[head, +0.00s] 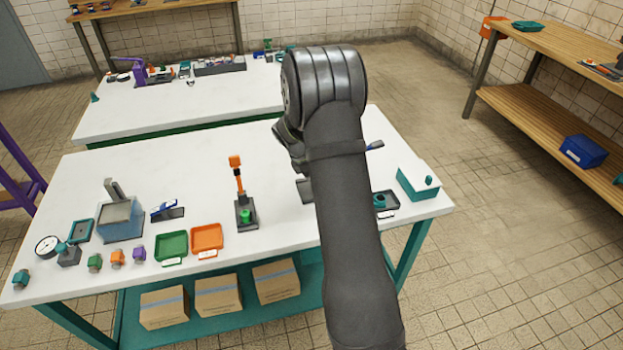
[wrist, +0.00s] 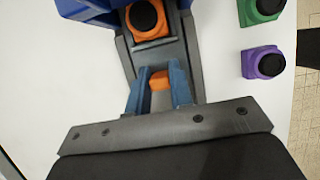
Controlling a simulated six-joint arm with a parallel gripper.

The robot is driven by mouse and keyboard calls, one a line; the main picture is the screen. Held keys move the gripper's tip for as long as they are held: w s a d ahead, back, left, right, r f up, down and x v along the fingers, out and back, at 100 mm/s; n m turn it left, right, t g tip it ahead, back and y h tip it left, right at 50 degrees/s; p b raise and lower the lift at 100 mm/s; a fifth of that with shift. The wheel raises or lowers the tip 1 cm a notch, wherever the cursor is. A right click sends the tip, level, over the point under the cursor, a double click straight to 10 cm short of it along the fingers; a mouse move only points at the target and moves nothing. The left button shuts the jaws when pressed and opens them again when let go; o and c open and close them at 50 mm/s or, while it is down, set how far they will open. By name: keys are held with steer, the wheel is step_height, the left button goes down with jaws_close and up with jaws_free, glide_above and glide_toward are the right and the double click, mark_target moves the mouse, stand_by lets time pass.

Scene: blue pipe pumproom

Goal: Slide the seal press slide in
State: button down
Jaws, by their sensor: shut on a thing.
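In the wrist view, my gripper (wrist: 160,76) is shut on a small orange block (wrist: 160,83) between its two blue fingers. The block is at the near end of a dark grey track-like base (wrist: 192,62). Farther along that base sits an orange part with a round black top (wrist: 148,17). A blue body (wrist: 90,10) stands over the far end, cut off by the picture edge. I take these as the seal press and its slide. How far in the slide sits is unclear. In the head view, my arm hides the gripper and most of the press.
A green fitting (wrist: 262,8) and a purple fitting (wrist: 264,62) stand right of the press in the wrist view. In the head view, an orange-handled device (head: 240,190) stands left of my arm, and a teal-and-white box (head: 417,181) stands right. The table's back left is clear.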

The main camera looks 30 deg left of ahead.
steer(key=shift+w+d, duration=1.1)
steer(key=shift+d, duration=0.05)
steer(key=c, duration=1.3)
jaws_free()
steer(key=v, duration=1.7)
steer(key=shift+r, duration=0.2)
